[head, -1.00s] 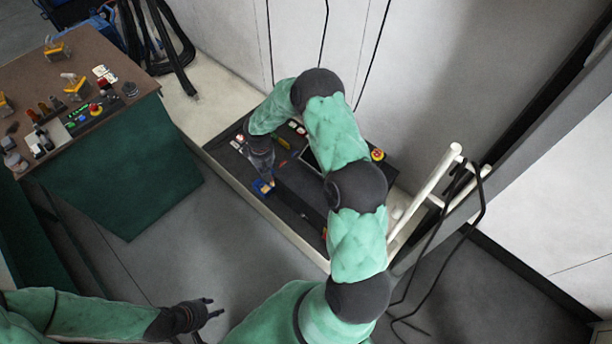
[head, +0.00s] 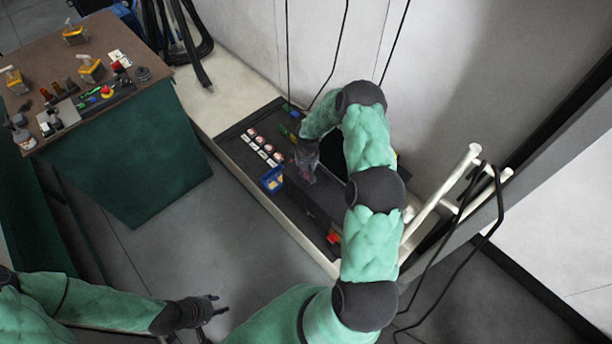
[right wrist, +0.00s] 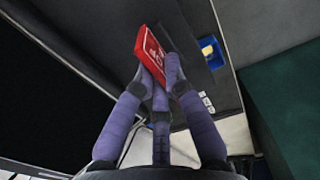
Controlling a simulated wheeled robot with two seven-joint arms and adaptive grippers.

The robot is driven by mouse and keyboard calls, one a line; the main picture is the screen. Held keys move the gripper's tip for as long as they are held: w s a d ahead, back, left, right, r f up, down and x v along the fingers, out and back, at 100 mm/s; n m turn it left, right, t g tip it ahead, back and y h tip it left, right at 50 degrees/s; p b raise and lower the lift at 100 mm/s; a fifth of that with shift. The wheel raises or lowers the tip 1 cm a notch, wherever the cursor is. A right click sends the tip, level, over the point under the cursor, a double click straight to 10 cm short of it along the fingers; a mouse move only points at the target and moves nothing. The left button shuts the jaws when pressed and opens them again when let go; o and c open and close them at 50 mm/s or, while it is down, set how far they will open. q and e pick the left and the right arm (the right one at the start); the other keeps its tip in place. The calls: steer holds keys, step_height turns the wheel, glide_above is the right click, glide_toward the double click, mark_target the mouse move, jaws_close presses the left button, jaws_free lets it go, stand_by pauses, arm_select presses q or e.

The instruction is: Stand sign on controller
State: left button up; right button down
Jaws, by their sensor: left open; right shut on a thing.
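The controller is a long pale cabinet with a dark top (head: 234,141), in the middle of the head view. My right gripper (head: 306,175) is over the dark top, to the right of a blue box. In the right wrist view my right gripper (right wrist: 160,75) is shut on a red sign (right wrist: 150,50) with white marks, which looks tilted. The sign cannot be made out in the head view, and whether it touches the top cannot be told. My left gripper (head: 214,307) is open and empty at the lower left, over the floor.
A blue box (head: 271,179) with yellow contents and several red-and-white pieces (head: 262,146) sit on the dark top. A red-orange item (head: 333,237) is near its front end. A white rail (head: 440,192) with black cables stands right. A green bench (head: 133,160) with tools stands left.

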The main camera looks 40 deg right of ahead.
steer(key=shift+f, duration=0.75)
steer(key=shift+r, duration=0.1)
steer(key=shift+f+b, duration=0.25)
steer(key=shift+b, duration=0.05)
steer(key=c, duration=1.3)
jaws_free()
steer(key=shift+r, duration=0.1)
steer(key=shift+r, duration=0.1)
